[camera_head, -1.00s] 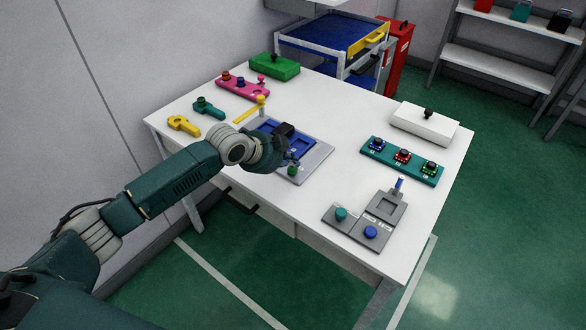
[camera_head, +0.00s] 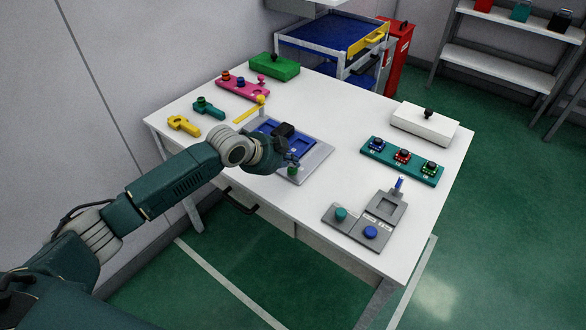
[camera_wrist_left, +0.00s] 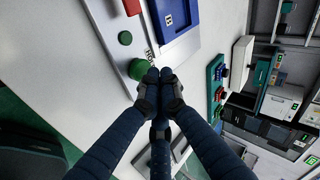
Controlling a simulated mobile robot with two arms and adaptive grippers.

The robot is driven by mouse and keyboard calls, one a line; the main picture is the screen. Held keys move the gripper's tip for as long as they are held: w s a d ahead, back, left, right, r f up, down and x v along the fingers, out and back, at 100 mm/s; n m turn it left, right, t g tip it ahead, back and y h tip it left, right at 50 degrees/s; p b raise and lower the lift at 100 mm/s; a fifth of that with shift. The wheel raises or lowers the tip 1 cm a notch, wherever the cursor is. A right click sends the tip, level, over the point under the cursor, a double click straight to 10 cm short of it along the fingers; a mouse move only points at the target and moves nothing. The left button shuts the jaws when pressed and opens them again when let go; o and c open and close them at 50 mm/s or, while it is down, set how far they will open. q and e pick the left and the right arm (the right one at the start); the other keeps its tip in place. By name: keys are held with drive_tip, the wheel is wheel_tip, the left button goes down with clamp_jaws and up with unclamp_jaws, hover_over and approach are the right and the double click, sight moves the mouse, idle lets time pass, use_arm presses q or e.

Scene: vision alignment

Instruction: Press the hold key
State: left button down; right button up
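A grey panel (camera_head: 312,165) with a blue tray (camera_head: 268,141) lies near the table's front edge; it also shows in the wrist view (camera_wrist_left: 187,50). On its near end is a green button (camera_head: 292,171), which shows larger in the wrist view (camera_wrist_left: 139,69). A second, darker green button (camera_wrist_left: 125,38) sits beside it there. Small labels are too small to read, so I cannot tell which one is the hold key. My left gripper (camera_head: 291,158) is over this end; in the wrist view its fingertips (camera_wrist_left: 160,76) are together, close beside the larger green button. Contact is unclear.
A grey panel with teal and blue buttons (camera_head: 383,206) lies at the front right. A teal button box (camera_head: 403,161) and a white box (camera_head: 424,124) stand behind it. Yellow, pink and green devices line the left side. The white table (camera_head: 345,125) is clear in the middle.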

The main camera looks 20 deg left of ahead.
sight(292, 172)
use_arm(q)
drive_tip(key=shift+f, duration=0.25)
drive_tip(key=shift+f, duration=0.4)
idle(0.5)
drive_tip(key=shift+r, duration=0.1)
drive_tip(key=shift+r+p, duration=0.7)
drive_tip(key=shift+r, duration=0.05)
drive_tip(key=shift+r, duration=0.1)
wheel_tip(292, 172, up, 6)
drive_tip(key=p, duration=0.5)
drive_tip(key=shift+p, duration=0.35)
drive_tip(key=shift+s+d, duration=0.1)
